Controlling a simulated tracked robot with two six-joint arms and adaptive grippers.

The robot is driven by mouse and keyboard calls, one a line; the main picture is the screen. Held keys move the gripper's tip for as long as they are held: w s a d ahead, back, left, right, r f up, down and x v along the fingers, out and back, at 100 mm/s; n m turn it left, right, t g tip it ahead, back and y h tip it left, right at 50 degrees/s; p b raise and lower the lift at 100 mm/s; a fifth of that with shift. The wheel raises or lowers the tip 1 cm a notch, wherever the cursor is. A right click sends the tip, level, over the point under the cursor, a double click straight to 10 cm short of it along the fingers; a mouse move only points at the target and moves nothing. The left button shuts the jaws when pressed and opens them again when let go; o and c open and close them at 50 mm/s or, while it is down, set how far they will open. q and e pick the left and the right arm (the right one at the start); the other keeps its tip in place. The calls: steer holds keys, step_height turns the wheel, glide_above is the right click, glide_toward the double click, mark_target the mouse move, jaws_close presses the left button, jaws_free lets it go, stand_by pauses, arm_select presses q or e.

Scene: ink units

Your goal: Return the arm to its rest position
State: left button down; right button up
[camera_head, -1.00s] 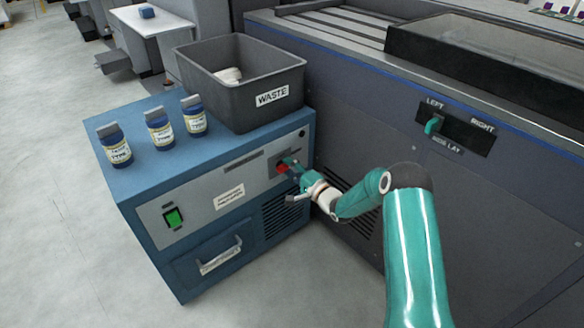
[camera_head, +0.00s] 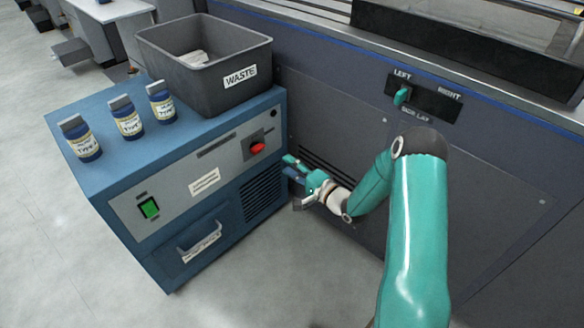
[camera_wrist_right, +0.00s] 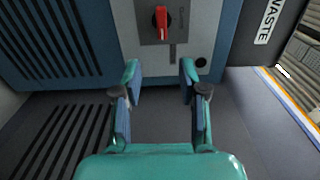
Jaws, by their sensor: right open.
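My right arm (camera_head: 415,235) is teal and reaches in from the lower right of the head view. Its gripper (camera_head: 287,166) is beside the right side of the blue cabinet (camera_head: 185,168), below and to the right of the red knob (camera_head: 257,148), and apart from it. In the right wrist view the gripper (camera_wrist_right: 159,75) is open and empty, its two fingers spread. The red knob (camera_wrist_right: 161,22) shows beyond the fingertips, on its grey panel. My left gripper is not in view.
A grey WASTE bin (camera_head: 188,76) with something pale inside and three labelled bottles (camera_head: 127,119) stand on the cabinet. A large dark machine (camera_head: 330,105) with a teal LEFT/RIGHT lever (camera_head: 402,96) stands close behind my arm. The floor (camera_head: 50,230) in front is clear.

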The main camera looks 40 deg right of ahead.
steer(key=shift+s, duration=0.2)
steer(key=shift+w+a, duration=0.1)
steer(key=w+a+f+n+g+y, duration=0.1)
steer(key=w+a+y, duration=0.1)
steer(key=a, duration=0.7)
steer(key=w+a+f+n+g+y, duration=0.1)
steer(key=a+y, duration=0.1)
steer(key=a, duration=0.8)
steer(key=s+a+f+n+g, duration=0.2)
steer(key=s+a+f+g, duration=0.25)
steer(key=a+f, duration=0.35)
steer(key=s+a+f+n+g+h, duration=0.15)
steer(key=s+f+n+g, duration=0.4)
steer(key=s, duration=0.65)
steer(key=s+a+f+n+g, duration=0.35)
steer(key=s+n+g, duration=0.2)
steer(key=s, duration=0.65)
step_height(320, 180, up, 37)
steer(key=p, duration=3.8)
steer(key=shift+w+d, duration=0.35)
steer(key=shift+d, duration=0.1)
